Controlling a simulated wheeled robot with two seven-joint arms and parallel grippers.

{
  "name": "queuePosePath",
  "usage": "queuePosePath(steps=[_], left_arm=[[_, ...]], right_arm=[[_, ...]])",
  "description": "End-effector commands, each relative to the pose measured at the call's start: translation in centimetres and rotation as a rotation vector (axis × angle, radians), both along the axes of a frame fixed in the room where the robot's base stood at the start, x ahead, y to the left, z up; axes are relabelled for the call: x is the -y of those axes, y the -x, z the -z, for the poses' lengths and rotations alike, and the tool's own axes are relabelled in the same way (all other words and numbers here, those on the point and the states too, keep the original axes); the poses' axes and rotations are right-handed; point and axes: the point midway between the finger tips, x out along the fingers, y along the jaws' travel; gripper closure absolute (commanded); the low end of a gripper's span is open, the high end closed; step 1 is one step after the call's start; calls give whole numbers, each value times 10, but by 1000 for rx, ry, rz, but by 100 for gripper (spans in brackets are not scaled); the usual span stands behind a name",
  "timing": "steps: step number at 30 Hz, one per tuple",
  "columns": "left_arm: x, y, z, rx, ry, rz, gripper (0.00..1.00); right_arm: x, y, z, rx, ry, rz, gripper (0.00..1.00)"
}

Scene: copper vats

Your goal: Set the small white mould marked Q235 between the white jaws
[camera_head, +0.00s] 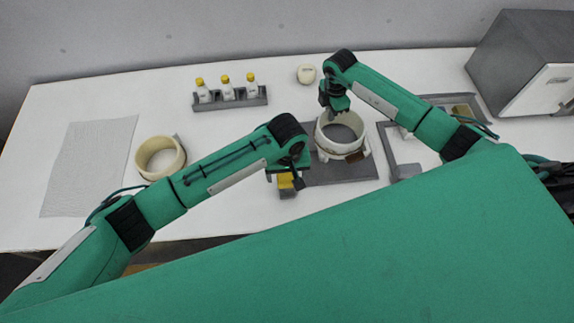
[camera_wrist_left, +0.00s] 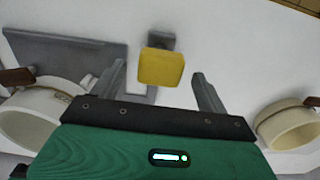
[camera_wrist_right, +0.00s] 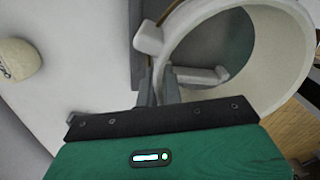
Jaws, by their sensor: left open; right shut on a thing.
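A whitish ring-shaped mould (camera_head: 341,136) is at the grey plate (camera_head: 345,171) in the middle of the table; no Q235 mark is legible on it. My right gripper (camera_head: 326,108) is shut on its rim at the back left, and the right wrist view shows the fingers at the ring's wall (camera_wrist_right: 285,70). A white jaw-like piece (camera_wrist_right: 200,77) shows beside the ring's opening; whether the ring touches it I cannot tell. My left gripper (camera_head: 291,184) is open over a yellow-topped block (camera_wrist_left: 161,68) at the plate's front left, the block lying between and beyond its fingers.
Another cream ring (camera_head: 160,158) stands at left by a pale mat (camera_head: 88,165). Behind are a rack of yellow-capped bottles (camera_head: 230,98) and a small round cream piece (camera_head: 306,73) with dark marking. A grey cabinet (camera_head: 525,60) fills the back right.

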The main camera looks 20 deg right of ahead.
Motion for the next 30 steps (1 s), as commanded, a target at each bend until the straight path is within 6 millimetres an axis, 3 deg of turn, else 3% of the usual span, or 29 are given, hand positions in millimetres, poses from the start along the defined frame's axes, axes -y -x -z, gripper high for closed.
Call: queuePosePath(steps=[11,19,30], left_arm=[[0,0,6,0,0,1,24],[0,0,6,0,0,1,72],[0,0,13,0,0,0,72]], right_arm=[[0,0,-1,1,0,0,100],[0,0,-1,1,0,0,100],[0,0,-1,1,0,0,100]])
